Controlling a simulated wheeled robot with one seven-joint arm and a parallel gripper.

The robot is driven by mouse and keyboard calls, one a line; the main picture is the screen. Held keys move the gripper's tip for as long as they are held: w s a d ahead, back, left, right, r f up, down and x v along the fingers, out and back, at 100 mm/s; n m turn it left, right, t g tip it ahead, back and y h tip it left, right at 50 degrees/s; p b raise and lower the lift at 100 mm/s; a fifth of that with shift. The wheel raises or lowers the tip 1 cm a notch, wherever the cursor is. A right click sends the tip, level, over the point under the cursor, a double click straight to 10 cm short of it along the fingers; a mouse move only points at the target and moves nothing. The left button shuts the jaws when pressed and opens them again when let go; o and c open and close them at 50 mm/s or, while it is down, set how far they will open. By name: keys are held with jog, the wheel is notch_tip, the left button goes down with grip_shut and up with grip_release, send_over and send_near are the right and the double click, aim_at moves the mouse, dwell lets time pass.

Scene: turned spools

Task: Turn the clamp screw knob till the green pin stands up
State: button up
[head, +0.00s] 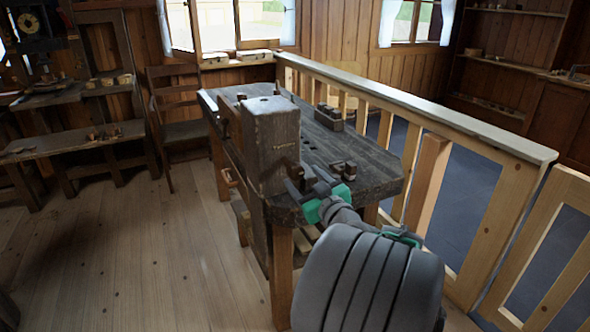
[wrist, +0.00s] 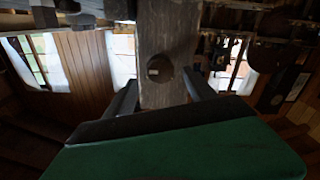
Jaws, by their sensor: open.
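A thick wooden post (head: 272,135) stands upright at the near end of the workbench, and it fills the middle of the wrist view (wrist: 166,28). A dark round knob (wrist: 160,68) with a small pale mark sits on its face. My gripper (head: 304,180) is open, in front of the post's right side in the head view. In the wrist view its two fingers (wrist: 160,80) reach up on either side of the knob; I cannot tell whether they touch it. I cannot make out a green pin, and the knob is not clear in the head view.
The workbench (head: 368,166) carries a small wooden block piece (head: 344,170) and a tool box (head: 329,117). A wooden railing (head: 440,117) runs along its right side. A chair (head: 178,118) stands behind left. The plank floor (head: 150,240) at left is clear.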

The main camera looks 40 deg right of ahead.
aim_at(297, 173)
jog(key=x, duration=0.5)
jog(key=shift+w, duration=0.15)
jog(key=shift+c, duration=0.2)
jog(key=c, duration=1.3)
